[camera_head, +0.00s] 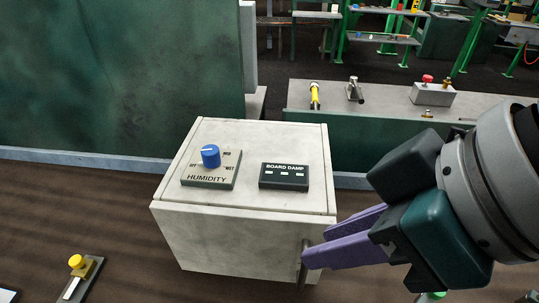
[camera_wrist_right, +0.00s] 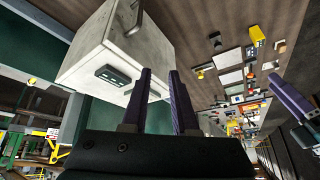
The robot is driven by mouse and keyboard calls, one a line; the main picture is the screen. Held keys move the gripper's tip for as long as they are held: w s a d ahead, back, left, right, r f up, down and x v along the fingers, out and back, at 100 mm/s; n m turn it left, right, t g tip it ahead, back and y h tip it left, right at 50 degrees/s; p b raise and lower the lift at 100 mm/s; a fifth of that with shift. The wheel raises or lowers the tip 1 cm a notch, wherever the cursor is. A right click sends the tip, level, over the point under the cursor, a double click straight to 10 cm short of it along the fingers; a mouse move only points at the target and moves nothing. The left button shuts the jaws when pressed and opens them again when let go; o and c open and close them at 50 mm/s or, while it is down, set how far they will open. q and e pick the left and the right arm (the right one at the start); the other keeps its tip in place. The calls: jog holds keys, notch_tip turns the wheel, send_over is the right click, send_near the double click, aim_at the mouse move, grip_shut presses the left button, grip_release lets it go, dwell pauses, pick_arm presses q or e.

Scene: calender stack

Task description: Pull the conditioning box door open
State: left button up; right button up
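The conditioning box (camera_head: 225,238) is a pale grey box in the middle of the head view, with a blue humidity knob (camera_head: 210,155) and a dark BOARD DAMP panel (camera_head: 284,176) on top. Its front door looks shut. A metal bar handle (camera_head: 303,268) stands at the door's right side; it also shows in the right wrist view (camera_wrist_right: 134,18). My right gripper (camera_head: 318,244) is open, its purple fingers apart beside the handle; contact cannot be told. In the wrist view its tips (camera_wrist_right: 160,71) lie short of the handle. My left gripper (camera_wrist_right: 285,95) partly shows there, one purple finger visible.
A large green panel (camera_head: 120,75) stands behind the box at left. A bench (camera_head: 385,112) with a yellow tool and small fixtures is behind at right. A yellow-knobbed fixture (camera_head: 77,263) lies front left.

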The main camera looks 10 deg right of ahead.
jog(key=n+b, duration=0.1)
jog(key=b, duration=0.8)
send_near(303, 275)
jog(key=w+a, duration=0.1)
pick_arm(q)
notch_tip(303, 275, down, 14)
jog(key=b, duration=0.2)
jog(key=shift+f, duration=0.15)
pick_arm(e)
jog(key=shift+g+h, duration=0.4)
jog(key=shift+g, duration=0.1)
jog(key=x, duration=0.7)
jog(key=d+x, duration=0.1)
jog(key=x, duration=0.2)
jog(key=shift+w+a+f, duration=0.15)
jog(key=shift+f, duration=0.35)
grip_shut()
